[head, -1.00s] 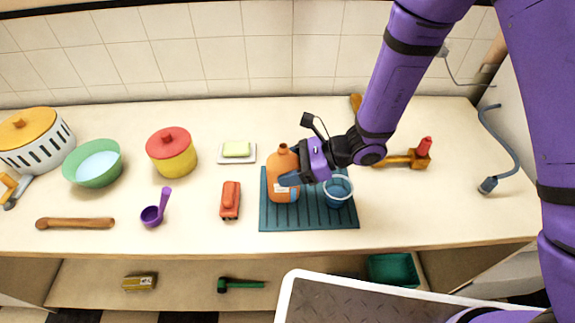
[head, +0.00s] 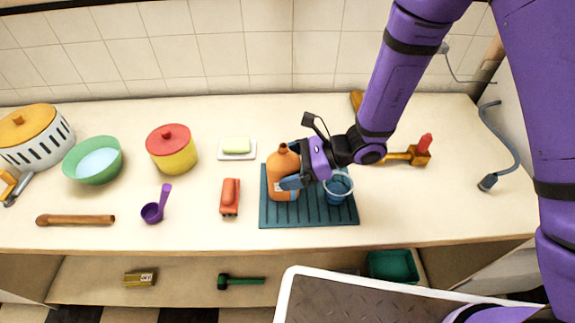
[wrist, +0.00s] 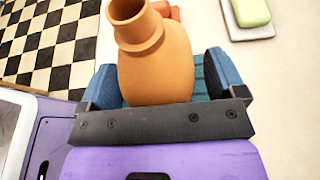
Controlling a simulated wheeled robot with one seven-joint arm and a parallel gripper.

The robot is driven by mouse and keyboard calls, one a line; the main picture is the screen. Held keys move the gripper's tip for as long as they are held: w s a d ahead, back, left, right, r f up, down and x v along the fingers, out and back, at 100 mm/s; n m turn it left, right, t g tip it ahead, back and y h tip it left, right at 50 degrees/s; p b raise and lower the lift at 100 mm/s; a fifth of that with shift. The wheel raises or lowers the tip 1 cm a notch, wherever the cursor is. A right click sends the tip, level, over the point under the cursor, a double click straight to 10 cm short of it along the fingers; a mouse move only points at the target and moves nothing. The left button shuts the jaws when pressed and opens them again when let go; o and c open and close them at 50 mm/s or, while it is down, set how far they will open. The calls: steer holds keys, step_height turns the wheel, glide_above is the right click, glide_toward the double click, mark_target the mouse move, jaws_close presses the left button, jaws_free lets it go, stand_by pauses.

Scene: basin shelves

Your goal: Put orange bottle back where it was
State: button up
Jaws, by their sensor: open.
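The orange bottle (head: 281,170) stands upright on the dark teal ribbed mat (head: 273,217), near its left side. My gripper (head: 290,166) reaches in from the right at the bottle. In the wrist view my gripper (wrist: 160,88) is open, with one blue finger on each side of the bottle (wrist: 158,66). Whether the fingers touch the bottle cannot be told.
A blue cup (head: 338,188) stands on the mat right of the bottle, under my gripper. A red-orange block-like object (head: 230,196) lies left of the mat. A soap dish (head: 237,155) sits behind. Bare counter shows between the mat and the front edge.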

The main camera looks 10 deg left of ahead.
steer(key=v, duration=1)
steer(key=shift+w+d+r, duration=0.1)
steer(key=shift+d+r, duration=0.05)
steer(key=shift+d, duration=0.1)
steer(key=s+d+r+n+h, duration=0.2)
steer(key=d+r+n, duration=0.25)
steer(key=r, duration=0.25)
steer(key=s+d+r+n+h, duration=0.2)
steer(key=d+r+n, duration=0.25)
steer(key=r, duration=0.35)
steer(key=s+d+r+n+t+h, duration=0.3)
steer(key=d+r, duration=0.4)
steer(key=d, duration=0.3)
steer(key=s+d+r+n+t+h, duration=0.3)
steer(key=s+d+r+t+h, duration=0.2)
steer(key=d, duration=0.5)
step_height(320, 180, up, 2)
steer(key=shift+s+d+r+h, duration=0.1)
steer(key=shift+s+d+h, duration=0.4)
steer(key=shift+s, duration=0.65)
steer(key=shift+a, duration=0.1)
